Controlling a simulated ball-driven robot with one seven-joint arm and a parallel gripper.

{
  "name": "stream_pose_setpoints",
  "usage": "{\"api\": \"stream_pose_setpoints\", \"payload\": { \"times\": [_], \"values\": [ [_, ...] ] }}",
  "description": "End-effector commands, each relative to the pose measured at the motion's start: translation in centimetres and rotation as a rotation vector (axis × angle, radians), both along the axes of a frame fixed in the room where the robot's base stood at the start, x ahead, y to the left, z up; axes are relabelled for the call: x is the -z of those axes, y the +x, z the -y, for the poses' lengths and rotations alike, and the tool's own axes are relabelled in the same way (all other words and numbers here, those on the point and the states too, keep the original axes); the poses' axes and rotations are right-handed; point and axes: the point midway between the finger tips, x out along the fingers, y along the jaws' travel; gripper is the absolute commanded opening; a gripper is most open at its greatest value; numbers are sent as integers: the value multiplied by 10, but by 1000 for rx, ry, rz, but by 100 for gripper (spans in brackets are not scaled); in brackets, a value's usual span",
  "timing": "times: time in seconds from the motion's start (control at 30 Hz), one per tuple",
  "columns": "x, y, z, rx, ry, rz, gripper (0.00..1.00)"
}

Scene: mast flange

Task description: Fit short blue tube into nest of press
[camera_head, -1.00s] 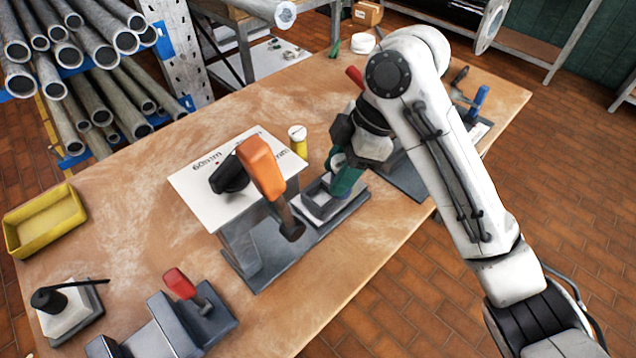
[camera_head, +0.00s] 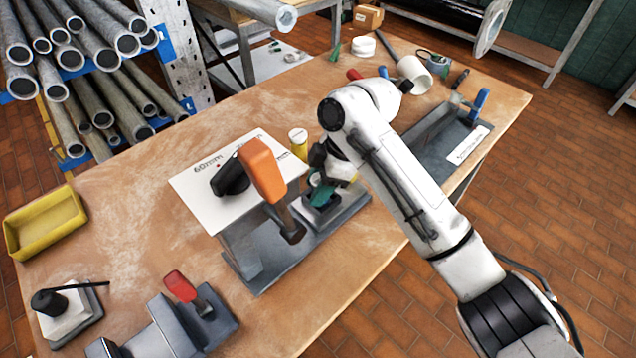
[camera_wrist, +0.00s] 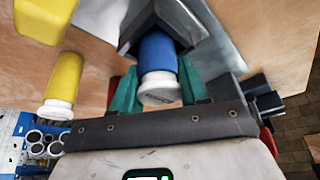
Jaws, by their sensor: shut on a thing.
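The short blue tube (camera_wrist: 158,52) has a white end and sits between the green fingers of my gripper (camera_wrist: 158,75) in the wrist view. Its far part meets a dark V-shaped block, the nest (camera_wrist: 187,22); whether it is fully seated there I cannot tell. The press has a grey base (camera_head: 262,262), a white top plate marked 60mm (camera_head: 200,180) and an orange-handled lever (camera_head: 262,170). In the head view my gripper (camera_head: 320,190) is low over the nest end of the press; the tube is hidden there.
A yellow container with a white end (camera_head: 298,142) stands close beside my gripper. A grey fixture with a blue clamp (camera_head: 440,135) stands to the right. A red-handled clamp (camera_head: 182,287) and a yellow tray (camera_head: 45,222) are left. Bare bench lies left of the press.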

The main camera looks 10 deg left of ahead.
Motion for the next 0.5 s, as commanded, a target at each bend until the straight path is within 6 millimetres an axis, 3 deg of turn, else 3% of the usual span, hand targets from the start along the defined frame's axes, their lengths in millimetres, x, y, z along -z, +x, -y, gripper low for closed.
{"api": "stream_pose_setpoints", "payload": {
  "times": [0.23, 0.27, 0.5],
  "values": [
    [3, 0, 0, 1, 0, 0, 12],
    [3, 0, 0, 1, 0, 0, 47],
    [2, 0, 0, 1, 0, 0, 70]
  ]
}}
